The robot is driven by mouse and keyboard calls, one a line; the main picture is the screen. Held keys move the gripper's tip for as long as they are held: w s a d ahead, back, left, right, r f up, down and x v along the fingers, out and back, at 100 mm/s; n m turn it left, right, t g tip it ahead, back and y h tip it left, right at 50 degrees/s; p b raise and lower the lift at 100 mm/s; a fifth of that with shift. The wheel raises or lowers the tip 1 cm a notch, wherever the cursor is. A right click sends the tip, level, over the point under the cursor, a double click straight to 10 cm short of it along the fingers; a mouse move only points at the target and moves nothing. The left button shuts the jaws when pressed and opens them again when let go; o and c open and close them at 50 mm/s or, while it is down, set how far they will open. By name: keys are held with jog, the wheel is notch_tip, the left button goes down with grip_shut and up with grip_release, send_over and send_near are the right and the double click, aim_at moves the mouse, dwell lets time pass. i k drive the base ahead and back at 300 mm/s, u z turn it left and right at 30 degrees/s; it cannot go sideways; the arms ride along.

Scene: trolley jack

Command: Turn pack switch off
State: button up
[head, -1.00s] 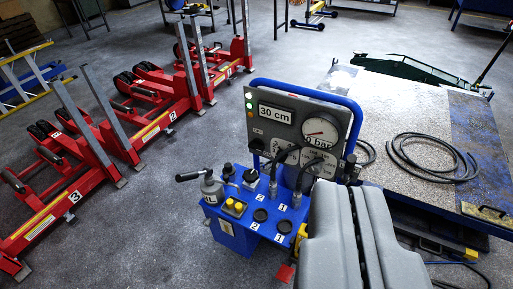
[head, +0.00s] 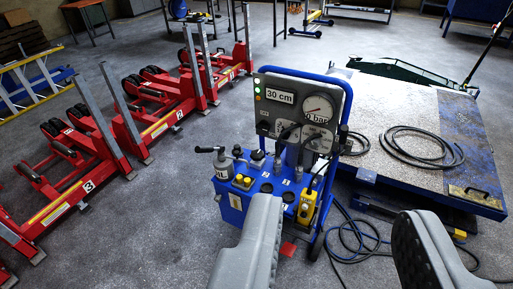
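The blue hydraulic pack (head: 229,213) stands upright in the middle. Its grey panel (head: 271,82) carries a "30 cm" display (head: 280,97), a round gauge (head: 318,107) reading about 0 bar and small lights, at least one green, at its left edge. A small dark knob (head: 263,126) sits low on the panel's left. Which control is the pack switch I cannot read. A yellow box with buttons (head: 307,208) hangs at the pack's right side. My gripper (head: 338,213) is open and empty, its grey fingers wide apart in front of the pack, apparently touching nothing.
A lever handle (head: 207,150), yellow buttons (head: 243,181) and hoses crowd the pack's top. Red numbered lift units (head: 155,131) stand left. A platform with a coiled hose (head: 420,146) stands right. Blue hose (head: 352,235) lies on the floor between.

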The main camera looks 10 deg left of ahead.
aim_at(264, 125)
jog(key=z, duration=0.05)
jog(key=k, duration=0.6)
jog(key=u, duration=0.65)
jog(key=i, duration=2.15)
jog(key=z, duration=0.6)
